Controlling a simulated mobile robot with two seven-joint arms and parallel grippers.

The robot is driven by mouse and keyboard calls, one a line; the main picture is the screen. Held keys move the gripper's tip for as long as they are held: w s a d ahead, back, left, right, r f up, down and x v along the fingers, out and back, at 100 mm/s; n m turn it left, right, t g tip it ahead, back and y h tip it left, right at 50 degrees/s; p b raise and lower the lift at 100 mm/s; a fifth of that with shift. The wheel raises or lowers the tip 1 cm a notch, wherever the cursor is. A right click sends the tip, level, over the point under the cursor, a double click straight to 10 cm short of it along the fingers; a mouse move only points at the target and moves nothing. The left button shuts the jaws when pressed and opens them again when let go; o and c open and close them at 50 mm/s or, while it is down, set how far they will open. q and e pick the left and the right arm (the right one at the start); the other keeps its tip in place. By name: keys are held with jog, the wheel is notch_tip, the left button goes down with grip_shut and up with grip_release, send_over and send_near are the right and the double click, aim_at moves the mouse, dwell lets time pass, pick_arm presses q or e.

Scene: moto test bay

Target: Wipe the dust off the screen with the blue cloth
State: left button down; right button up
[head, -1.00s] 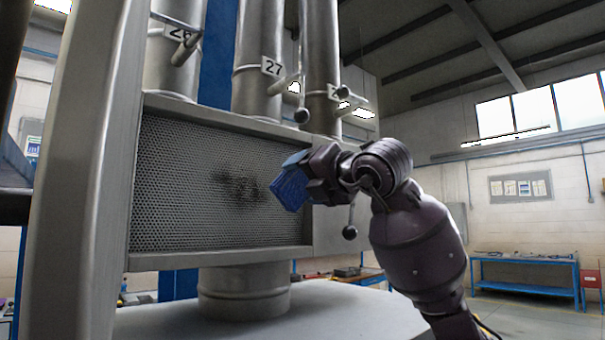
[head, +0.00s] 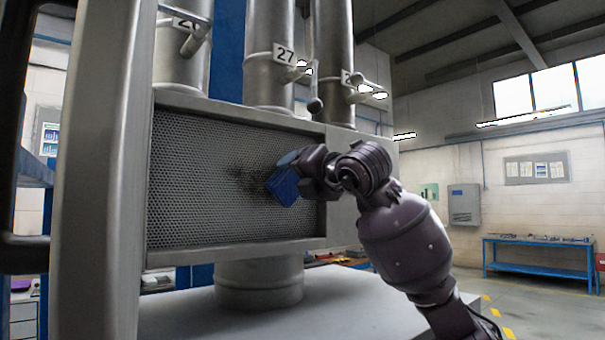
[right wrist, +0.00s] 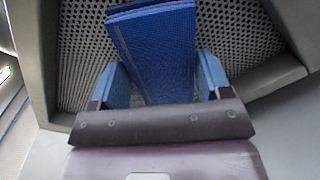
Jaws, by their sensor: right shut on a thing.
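The screen (head: 200,185) is a perforated metal panel in a grey frame. A dark dust patch (head: 245,178) lies on it, right of the middle. My right gripper (head: 297,172) is shut on the folded blue cloth (head: 283,187), in front of the right part of the screen, by the right edge of the dust. In the right wrist view the cloth (right wrist: 155,50) sticks out between the two blue fingertips, with the perforated screen (right wrist: 245,40) behind it. I cannot tell whether the cloth touches the screen. My left gripper is not in view.
Steel pipes with number tags (head: 284,55) and lever handles rise above the screen. A round pipe stub (head: 258,283) stands below it on a grey table (head: 350,300). A thick grey post (head: 95,180) is at the left. A blue workbench (head: 538,258) stands far right.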

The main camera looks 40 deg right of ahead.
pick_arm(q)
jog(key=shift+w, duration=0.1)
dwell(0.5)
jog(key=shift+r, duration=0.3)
pick_arm(e)
jog(key=shift+w+d, duration=0.1)
jog(key=shift+w, duration=0.95)
